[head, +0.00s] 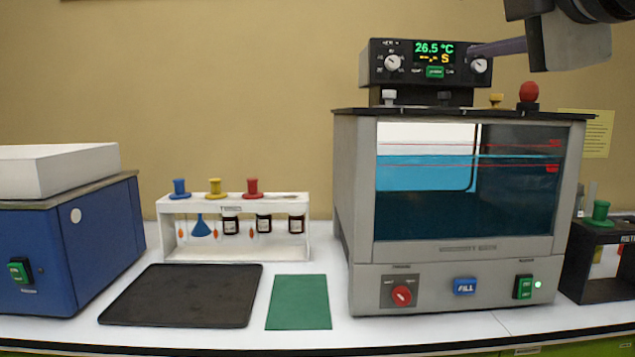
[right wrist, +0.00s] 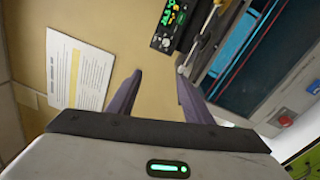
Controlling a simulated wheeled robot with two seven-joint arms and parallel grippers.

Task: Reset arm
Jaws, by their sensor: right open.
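My right gripper (head: 476,50) comes in from the upper right in the head view. Its purple finger is in front of the right knob area of the control unit (head: 420,77); I cannot tell whether it touches. In the right wrist view, the two fingers of my right gripper (right wrist: 160,84) are spread apart with only wall between them, so it is open and empty. The control unit also shows in the right wrist view (right wrist: 172,22), beyond the fingers. Its display reads 26.5 °C. My left gripper is not in view.
Below the control unit stands the glass-fronted water bath (head: 455,255), with a red knob (head: 529,92) on top. A white rack (head: 165,230) with bottles, a black mat (head: 180,295), a green mat (head: 298,302) and a blue machine (head: 100,245) are left. A dark rack (head: 585,285) stands right.

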